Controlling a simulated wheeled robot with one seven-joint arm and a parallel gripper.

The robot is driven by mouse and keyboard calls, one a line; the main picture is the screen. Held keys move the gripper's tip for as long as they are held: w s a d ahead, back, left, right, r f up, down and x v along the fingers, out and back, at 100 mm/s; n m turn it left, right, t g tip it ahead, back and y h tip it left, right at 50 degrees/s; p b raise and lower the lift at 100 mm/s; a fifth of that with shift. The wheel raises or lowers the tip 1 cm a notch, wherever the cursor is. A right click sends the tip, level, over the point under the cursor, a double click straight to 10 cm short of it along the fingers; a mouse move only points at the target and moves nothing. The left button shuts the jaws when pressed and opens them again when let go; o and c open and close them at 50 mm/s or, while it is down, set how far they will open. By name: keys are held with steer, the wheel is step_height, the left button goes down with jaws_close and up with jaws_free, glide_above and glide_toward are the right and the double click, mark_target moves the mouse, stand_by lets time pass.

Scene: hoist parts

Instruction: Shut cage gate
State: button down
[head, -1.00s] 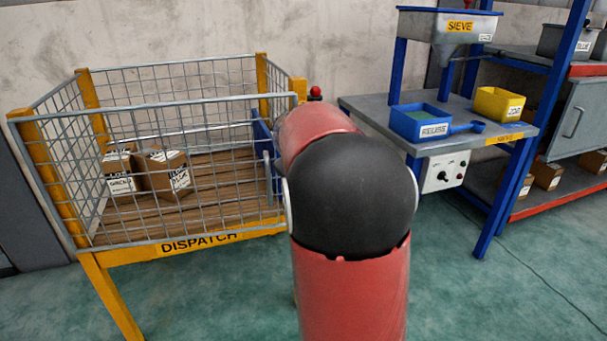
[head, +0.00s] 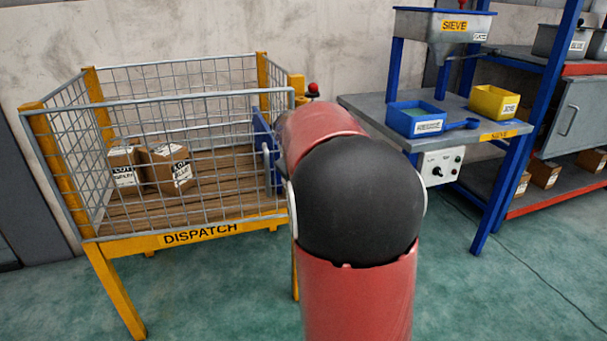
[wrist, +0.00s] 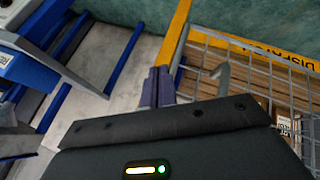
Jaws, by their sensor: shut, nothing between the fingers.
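The cage gate (head: 200,150) is the grey wire-mesh front panel of the yellow dispatch cage (head: 200,233). It spans the front, from the left front post (head: 55,160) to near the right side, where my red and black arm hides the corner. Whether it is latched cannot be seen. In the wrist view the gate mesh (wrist: 240,62) is at right, with a grey bent handle (wrist: 222,78) on it. My gripper (wrist: 158,82) is shut and empty, its fingertips close to the yellow post (wrist: 176,32) and left of the handle. Contact cannot be told.
Two cartons (head: 168,168) lie inside the cage on its wooden floor. A blue-legged sieve table (head: 375,108) stands to the right, with a blue tray (head: 415,118) and a yellow bin (head: 494,103).

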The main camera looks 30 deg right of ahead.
steer(key=s+d+r, duration=0.2)
steer(key=s+r, duration=0.3)
steer(key=r, duration=0.2)
steer(key=a+m+t+y+b, duration=0.2)
steer(key=a+m+t+b, duration=0.25)
steer(key=a+b, duration=0.6)
steer(key=w+d+f+b, duration=0.3)
steer(key=w+d+f, duration=0.3)
steer(key=w, duration=0.4)
steer(key=shift+w+d+f+g, duration=0.2)
steer(key=shift+d+f+g, duration=0.05)
steer(key=shift+d+g, duration=0.25)
